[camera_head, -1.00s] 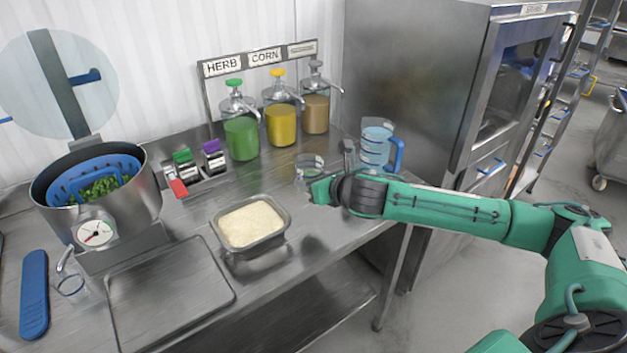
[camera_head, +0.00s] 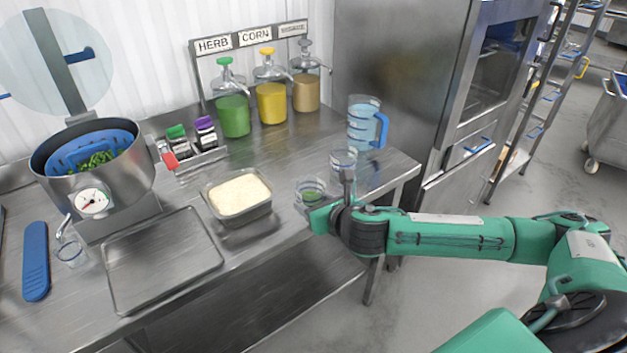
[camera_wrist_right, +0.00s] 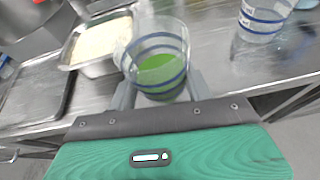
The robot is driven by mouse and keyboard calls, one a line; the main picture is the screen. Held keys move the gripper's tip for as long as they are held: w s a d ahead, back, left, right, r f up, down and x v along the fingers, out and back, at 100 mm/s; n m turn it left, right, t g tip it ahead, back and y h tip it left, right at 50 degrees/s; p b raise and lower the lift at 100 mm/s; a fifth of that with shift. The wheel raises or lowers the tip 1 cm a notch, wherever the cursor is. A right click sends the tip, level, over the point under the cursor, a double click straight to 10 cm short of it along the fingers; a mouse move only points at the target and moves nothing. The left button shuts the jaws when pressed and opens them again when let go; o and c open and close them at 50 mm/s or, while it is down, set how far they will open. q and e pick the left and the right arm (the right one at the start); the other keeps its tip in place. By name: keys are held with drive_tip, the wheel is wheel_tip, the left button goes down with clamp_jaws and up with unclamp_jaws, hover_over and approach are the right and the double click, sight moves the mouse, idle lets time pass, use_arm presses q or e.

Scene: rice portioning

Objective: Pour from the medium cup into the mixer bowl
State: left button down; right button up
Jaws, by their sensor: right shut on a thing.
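My right gripper (camera_head: 318,208) is shut on a clear cup with blue bands (camera_head: 309,191), which seems to be the medium cup. Green contents lie in its lower part. In the right wrist view the cup (camera_wrist_right: 158,50) stands between the fingers (camera_wrist_right: 158,92), its mouth facing up. The steel mixer bowl (camera_head: 135,187) stands at the left, with a blue insert and green pieces inside and a dial on its front. The cup is well to the right of the bowl, beyond the rice pan. My left gripper is not in view.
Another clear cup (camera_head: 343,160) and a blue-handled jug (camera_head: 362,125) stand behind the gripper. Sauce dispensers (camera_head: 270,102) line the back. A small glass (camera_head: 72,252) stands front left.

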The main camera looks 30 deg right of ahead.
drive_tip(key=s+a+f+m+h, duration=0.1)
drive_tip(key=s+a+f, duration=0.7)
drive_tip(key=s, duration=0.4)
drive_tip(key=shift+s+a+f, duration=0.2)
drive_tip(key=shift+s+f, duration=0.2)
drive_tip(key=shift+f, duration=0.15)
